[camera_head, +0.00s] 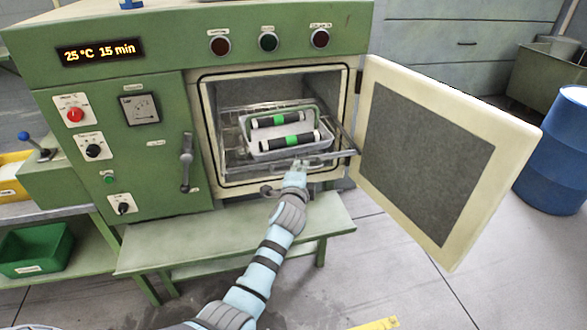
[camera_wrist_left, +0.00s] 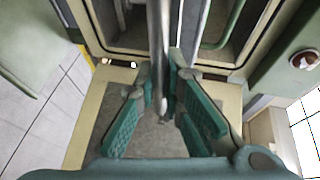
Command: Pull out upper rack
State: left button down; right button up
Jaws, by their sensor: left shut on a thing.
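The green oven (camera_head: 160,160) stands open, its door (camera_head: 440,160) swung out to the right. A wire rack (camera_head: 335,156) shows in the chamber, its front bar near the opening. A light tray with a green handle (camera_head: 290,149) sits on it, holding two black cylinders with green bands. My left gripper (camera_head: 297,166) is at the rack's front bar. In the left wrist view, the left gripper's green fingers (camera_wrist_left: 165,100) are shut on the rack's metal bar (camera_wrist_left: 160,45). Whether another rack lies below is hard to tell. My right gripper is out of view.
A green bench (camera_head: 335,221) lies below the oven front. A blue barrel (camera_head: 555,155) stands at the far right, beyond the door. A green bin (camera_head: 35,250) is at the lower left. The floor between bench and barrel is mostly clear.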

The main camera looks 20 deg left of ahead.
pick_arm(q)
jog(key=shift+s, duration=0.1)
dwell(0.3)
jog(key=c, duration=1.7)
grip_release()
jog(key=shift+s+d, duration=0.1)
jog(key=v, duration=1.2)
